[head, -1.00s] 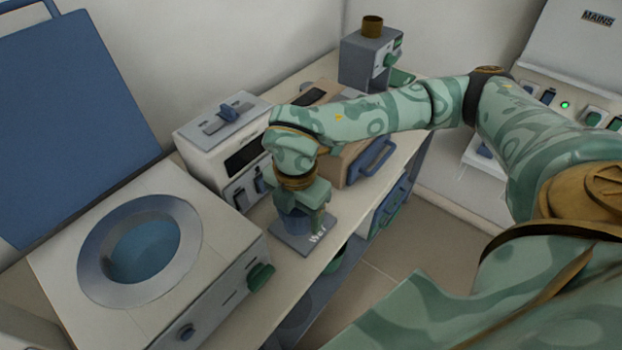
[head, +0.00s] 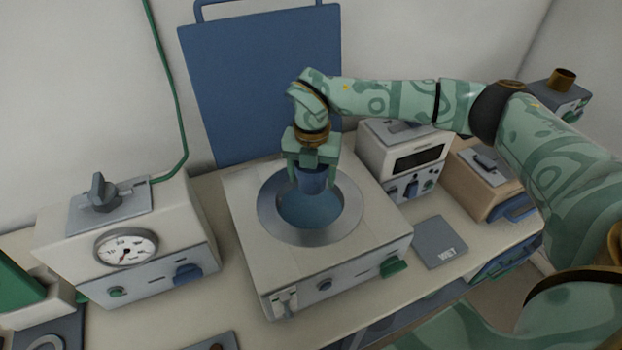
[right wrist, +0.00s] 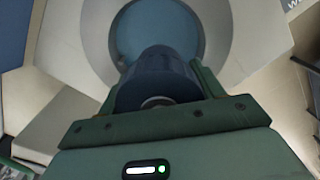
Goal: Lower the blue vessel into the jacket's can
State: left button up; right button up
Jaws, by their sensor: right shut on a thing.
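The blue vessel (head: 311,181) is held upright in my right gripper (head: 312,172), which is shut on it. In the head view they are over the back part of the jacket's round opening. The can (head: 308,209) is blue inside, with a wide grey ring (head: 344,226) around it, set in the top of a cream box (head: 250,236). In the right wrist view the vessel (right wrist: 157,78) sits between the green fingers, and the can's opening (right wrist: 160,32) shows beyond it. I cannot tell how far the vessel's bottom is from the can. My left gripper is not in view.
A blue lid (head: 262,80) stands raised behind the jacket. A cream gauge box (head: 125,245) is at the left, with a green hose (head: 180,110). A grey WET pad (head: 440,241) lies empty to the right, before a cream instrument (head: 402,160) and a tan box (head: 490,180).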

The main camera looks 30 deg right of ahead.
aim_at(310, 187)
jog(key=shift+w+a+n, duration=0.25)
jog(key=shift+n, duration=0.35)
jog(key=shift+d+n, duration=0.1)
jog(key=shift+n, duration=0.4)
jog(key=shift+f, duration=0.2)
notch_tip(310, 187, down, 4)
jog(key=b, duration=0.4)
jog(key=shift+f, duration=0.15)
jog(key=shift+f+b, duration=2.3)
jog(key=shift+f, duration=2.95)
jog(key=shift+r+p, duration=0.1)
jog(key=shift+p, duration=0.3)
jog(key=shift+f, duration=0.7)
